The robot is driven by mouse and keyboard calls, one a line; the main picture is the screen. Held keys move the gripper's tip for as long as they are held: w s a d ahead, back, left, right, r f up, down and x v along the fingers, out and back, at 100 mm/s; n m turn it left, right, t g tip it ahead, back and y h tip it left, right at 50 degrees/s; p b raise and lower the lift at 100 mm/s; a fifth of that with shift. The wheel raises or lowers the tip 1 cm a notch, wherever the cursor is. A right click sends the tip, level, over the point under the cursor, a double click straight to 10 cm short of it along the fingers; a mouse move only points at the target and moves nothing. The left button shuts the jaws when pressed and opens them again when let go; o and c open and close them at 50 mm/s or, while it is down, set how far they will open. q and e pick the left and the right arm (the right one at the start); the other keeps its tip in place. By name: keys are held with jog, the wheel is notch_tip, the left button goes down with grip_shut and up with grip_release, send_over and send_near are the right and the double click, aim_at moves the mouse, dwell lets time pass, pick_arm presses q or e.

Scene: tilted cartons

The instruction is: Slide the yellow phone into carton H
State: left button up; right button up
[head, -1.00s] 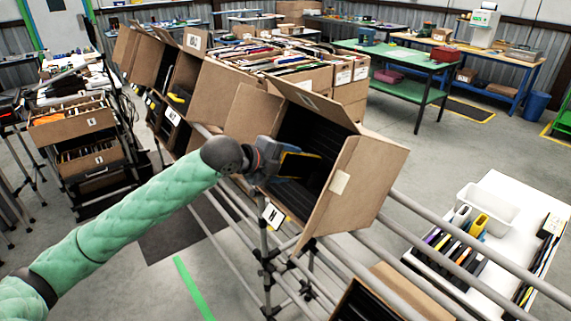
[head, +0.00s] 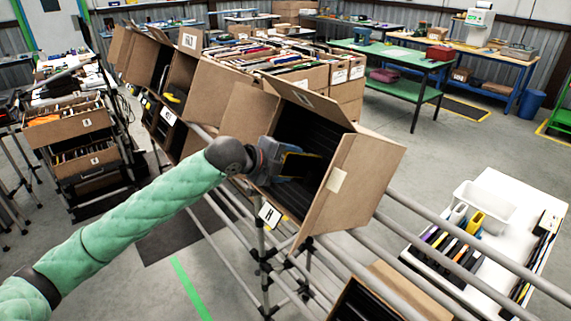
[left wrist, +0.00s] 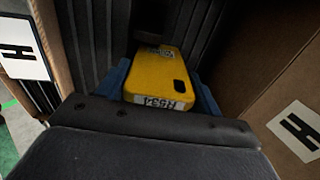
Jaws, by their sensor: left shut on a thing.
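The yellow phone (left wrist: 165,75) lies between the blue fingers of my left gripper (left wrist: 168,88), with a white label at its near end. My left gripper is shut on it. In the head view my left gripper (head: 283,163) is at the open mouth of carton H (head: 352,190), and the phone shows there mostly dark and edge-on. Carton H is tilted, with its flaps open and dark ribbed dividers inside. Its H label (head: 269,214) hangs below the mouth. In the left wrist view the phone points into the space between the dividers. My right gripper is not in view.
Grey rails (head: 470,248) run beside and below carton H. More tilted cartons (head: 160,70) stand to the upper left. A white table (head: 500,215) with a tray and several devices is at the right. Another open carton (head: 365,300) sits at the bottom.

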pick_arm(q)
jog(key=shift+w+d+f, duration=0.1)
jog(key=shift+d, duration=0.05)
jog(key=shift+w+d+f, duration=0.15)
jog(key=shift+f, duration=0.05)
